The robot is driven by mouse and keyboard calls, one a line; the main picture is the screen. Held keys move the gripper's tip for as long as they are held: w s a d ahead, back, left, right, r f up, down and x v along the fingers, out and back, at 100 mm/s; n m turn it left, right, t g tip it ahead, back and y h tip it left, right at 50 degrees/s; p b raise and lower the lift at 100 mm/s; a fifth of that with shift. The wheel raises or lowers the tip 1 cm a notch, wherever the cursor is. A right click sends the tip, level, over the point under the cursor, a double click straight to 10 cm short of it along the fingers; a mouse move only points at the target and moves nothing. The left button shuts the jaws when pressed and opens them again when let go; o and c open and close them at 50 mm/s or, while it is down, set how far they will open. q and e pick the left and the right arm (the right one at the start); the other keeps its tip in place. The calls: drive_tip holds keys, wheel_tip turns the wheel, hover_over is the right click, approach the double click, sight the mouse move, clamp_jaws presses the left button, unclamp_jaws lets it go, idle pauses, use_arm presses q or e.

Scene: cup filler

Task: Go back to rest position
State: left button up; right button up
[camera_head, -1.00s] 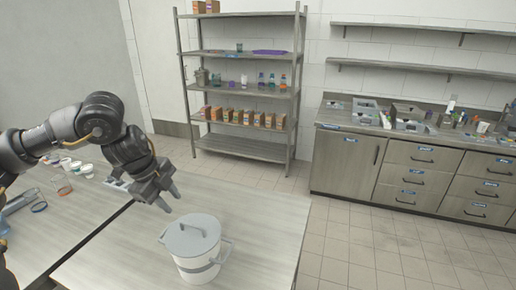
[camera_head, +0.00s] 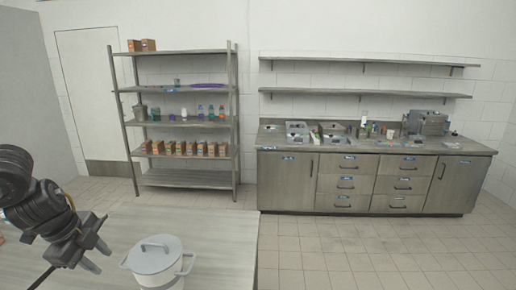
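My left gripper (camera_head: 99,257) hangs over the table at the lower left of the head view. Its fingers are apart with nothing between them. A white lidded pot (camera_head: 158,262) stands on the table (camera_head: 222,232) just right of the gripper, apart from it. Its lid is on, and its lower part is cut off by the picture's edge. My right gripper does not show.
A metal shelf rack (camera_head: 186,181) with boxes and bottles stands at the back left. A counter with drawers (camera_head: 343,185) runs along the back wall, with trays and small items on top. The tiled floor (camera_head: 370,262) at the right is clear.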

use_arm(q)
drive_tip(key=d+f+t+h, duration=0.2)
drive_tip(key=d+f+h, duration=0.1)
drive_tip(key=d, duration=0.8)
drive_tip(key=d+f+t+h, duration=0.2)
drive_tip(key=d+f, duration=0.2)
drive_tip(key=d, duration=0.8)
drive_tip(key=d+f+t+h, duration=0.2)
drive_tip(key=d+f+h, duration=0.1)
drive_tip(key=d, duration=0.8)
drive_tip(key=s+a+f+n+g+y, duration=0.3)
drive_tip(key=s+a+f+n+y, duration=0.2)
drive_tip(key=s+a+f+n, duration=0.5)
drive_tip(key=s+a+f+n+g+y, duration=0.35)
drive_tip(key=s+a+f+n, duration=0.35)
drive_tip(key=s, duration=0.6)
wheel_tip(320, 180, down, 32)
drive_tip(key=s+m+b, duration=0.1)
drive_tip(key=s+b, duration=0.1)
drive_tip(key=b, duration=0.1)
drive_tip(key=s+a+f+g+y+b, duration=0.1)
drive_tip(key=s+a+f+g+b, duration=0.1)
drive_tip(key=s+f, duration=1.4)
drive_tip(key=shift+s+a+f, duration=0.15)
drive_tip(key=shift+a+f, duration=0.35)
drive_tip(key=shift+a, duration=0.05)
